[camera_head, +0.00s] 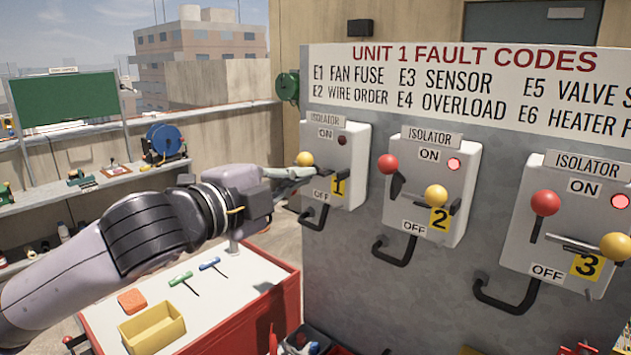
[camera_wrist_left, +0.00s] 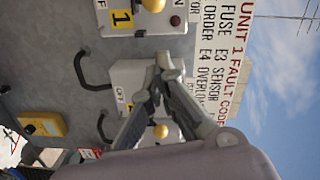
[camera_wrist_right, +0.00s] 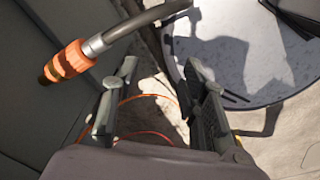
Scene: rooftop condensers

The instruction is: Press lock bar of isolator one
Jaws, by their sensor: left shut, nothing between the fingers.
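Isolator one (camera_head: 349,140) is the leftmost grey box on the panel, with a yellow "1" label and a dark lamp (camera_head: 342,141). Its yellow ball (camera_head: 304,159) shows at the box's left side; I see no red knob on it. My left gripper (camera_head: 308,172) is shut and empty, in front of the box just below the ball, covering part of the bar area. I cannot tell if it touches. In the left wrist view the ball (camera_wrist_left: 153,4) is at the top edge, above the fingertips (camera_wrist_left: 170,66). My right gripper (camera_wrist_right: 158,68) is open and empty, away from the panel.
Isolator two (camera_head: 432,180) and isolator three (camera_head: 575,215) stand to the right with lit red lamps. Black handles (camera_head: 314,217) stick out below the boxes. A red-sided bench (camera_head: 240,300) holds a yellow bin (camera_head: 152,328). An orange connector (camera_wrist_right: 68,62) is beside my right gripper.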

